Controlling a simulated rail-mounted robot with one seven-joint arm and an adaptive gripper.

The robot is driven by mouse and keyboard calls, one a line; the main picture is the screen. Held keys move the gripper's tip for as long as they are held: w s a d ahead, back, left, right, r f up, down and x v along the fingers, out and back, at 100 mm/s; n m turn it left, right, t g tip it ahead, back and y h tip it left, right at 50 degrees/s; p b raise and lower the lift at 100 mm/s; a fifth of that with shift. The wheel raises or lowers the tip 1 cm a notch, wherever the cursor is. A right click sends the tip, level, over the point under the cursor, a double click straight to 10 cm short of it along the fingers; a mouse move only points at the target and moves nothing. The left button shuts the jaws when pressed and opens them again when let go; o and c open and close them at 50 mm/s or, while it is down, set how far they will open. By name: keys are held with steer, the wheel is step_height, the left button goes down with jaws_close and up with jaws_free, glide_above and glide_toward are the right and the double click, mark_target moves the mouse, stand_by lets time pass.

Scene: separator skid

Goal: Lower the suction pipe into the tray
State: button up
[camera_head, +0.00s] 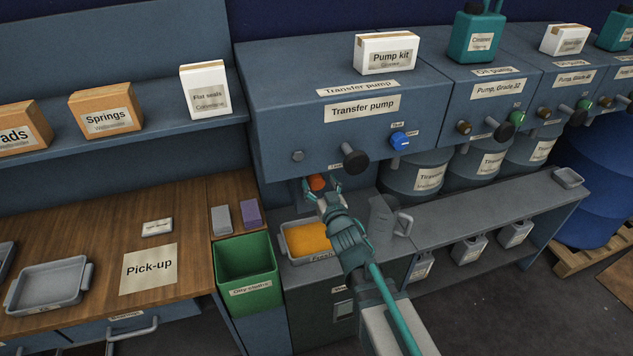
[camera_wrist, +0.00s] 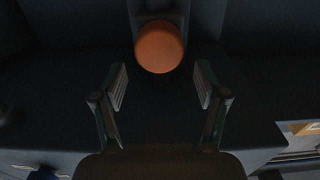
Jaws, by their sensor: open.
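My gripper (camera_head: 322,188) is open just below the front of the transfer pump housing (camera_head: 270,110). An orange round end (camera_head: 317,182), perhaps the suction pipe's knob, shows by the fingertips under the housing. In the wrist view the orange end (camera_wrist: 159,47) lies ahead of my open gripper (camera_wrist: 160,88), centred between the fingers but beyond their tips, and nothing is held. The rest of the pipe is hidden or too dark to tell. The tray (camera_head: 284,243), grey with orange contents, stands on the ledge below, left of my wrist.
A grey jug (camera_head: 384,217) stands right of my wrist. A green oily-cloths bin (camera_head: 246,270) is left of the tray. A black knob (camera_head: 354,158) and a blue knob (camera_head: 399,141) stick out of the housing above. The wooden bench (camera_head: 190,215) lies at left.

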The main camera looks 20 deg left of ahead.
mark_target(318, 180)
steer(key=shift+p+x, duration=0.3)
steer(key=shift+x, duration=1.35)
jaws_close()
